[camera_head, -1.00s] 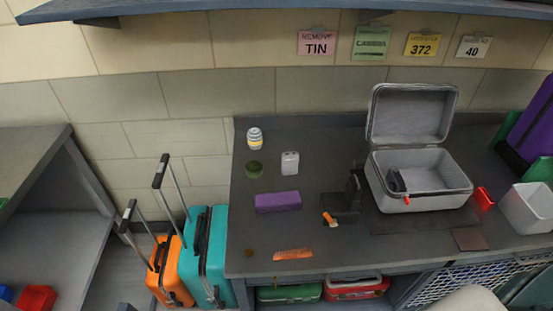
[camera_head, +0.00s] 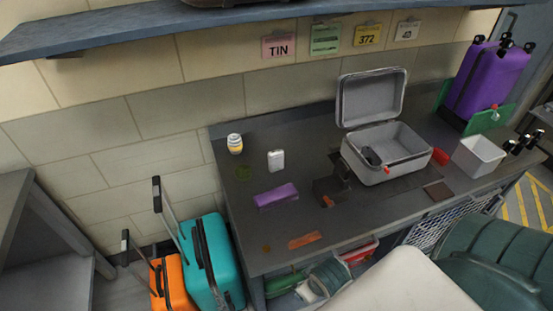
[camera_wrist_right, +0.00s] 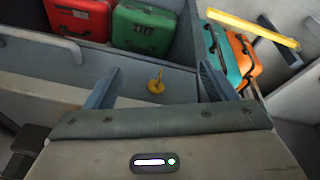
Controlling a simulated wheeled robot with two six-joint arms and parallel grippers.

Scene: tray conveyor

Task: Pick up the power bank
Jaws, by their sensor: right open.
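A small upright pale item (camera_head: 276,160) with a light top stands on the dark counter in the head view; it may be the power bank, but I cannot tell for sure. A purple block (camera_head: 276,195) lies just in front of it. My right gripper (camera_wrist_right: 160,70) shows in the right wrist view with its two blue-grey fingers wide apart and nothing held between them. Neither gripper shows in the head view.
An open grey case (camera_head: 390,165) stands on the counter, with a white bin (camera_head: 478,157) to its right. A striped jar (camera_head: 235,144) stands at the back left. Teal (camera_head: 210,265) and orange (camera_head: 168,287) suitcases stand on the floor left of the counter.

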